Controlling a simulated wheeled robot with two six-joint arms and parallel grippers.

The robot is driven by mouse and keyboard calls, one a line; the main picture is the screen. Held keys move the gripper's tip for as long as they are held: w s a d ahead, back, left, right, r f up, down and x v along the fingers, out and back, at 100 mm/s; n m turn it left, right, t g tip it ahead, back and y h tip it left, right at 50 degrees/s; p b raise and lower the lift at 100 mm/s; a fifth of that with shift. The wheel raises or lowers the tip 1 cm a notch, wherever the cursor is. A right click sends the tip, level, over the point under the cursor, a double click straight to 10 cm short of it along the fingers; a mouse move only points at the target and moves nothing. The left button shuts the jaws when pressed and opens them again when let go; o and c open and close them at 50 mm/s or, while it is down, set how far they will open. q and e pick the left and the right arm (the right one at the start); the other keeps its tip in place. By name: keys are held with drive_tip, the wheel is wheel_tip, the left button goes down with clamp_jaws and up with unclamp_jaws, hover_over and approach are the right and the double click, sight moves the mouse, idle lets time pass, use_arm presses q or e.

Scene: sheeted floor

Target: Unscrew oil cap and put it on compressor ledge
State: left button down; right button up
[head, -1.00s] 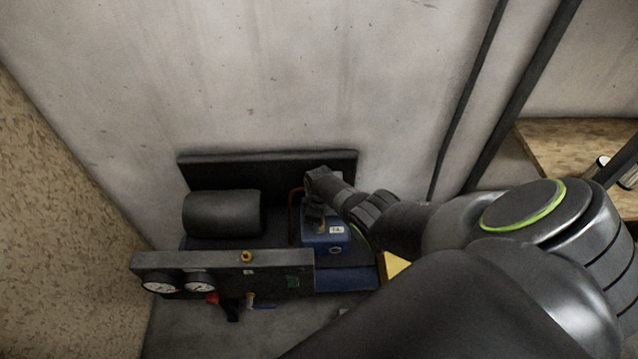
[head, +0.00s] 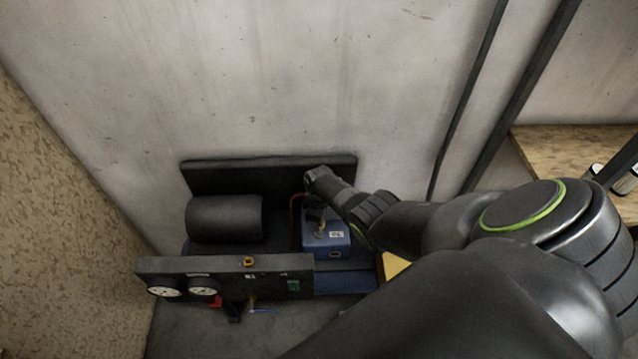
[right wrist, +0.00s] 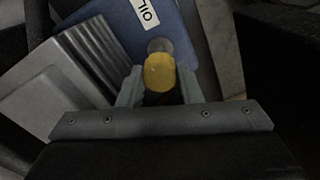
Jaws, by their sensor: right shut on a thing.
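The oil cap (right wrist: 160,72) is a yellow round cap in the right wrist view. My right gripper (right wrist: 160,90) is shut on it, one finger on each side. A grey round piece (right wrist: 160,46) shows just beyond the cap; I cannot tell whether the cap touches it. Both are over the blue block (right wrist: 140,25) with a white OIL label. In the head view my right gripper (head: 318,214) points down at this blue block of the compressor (head: 327,250), and it partly hides the block's top. My left gripper is out of view.
A black cylinder (head: 224,218) lies left of the blue block. A dark upright plate (head: 260,174) stands behind, by the wall. A front panel (head: 235,276) carries gauges (head: 204,286) and a small yellow fitting (head: 249,261). A wooden shelf (head: 565,145) is at the right.

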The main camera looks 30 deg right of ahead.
drive_tip(key=shift+r, duration=0.4)
drive_tip(key=shift+r+p, duration=1.9)
drive_tip(key=shift+p, duration=0.1)
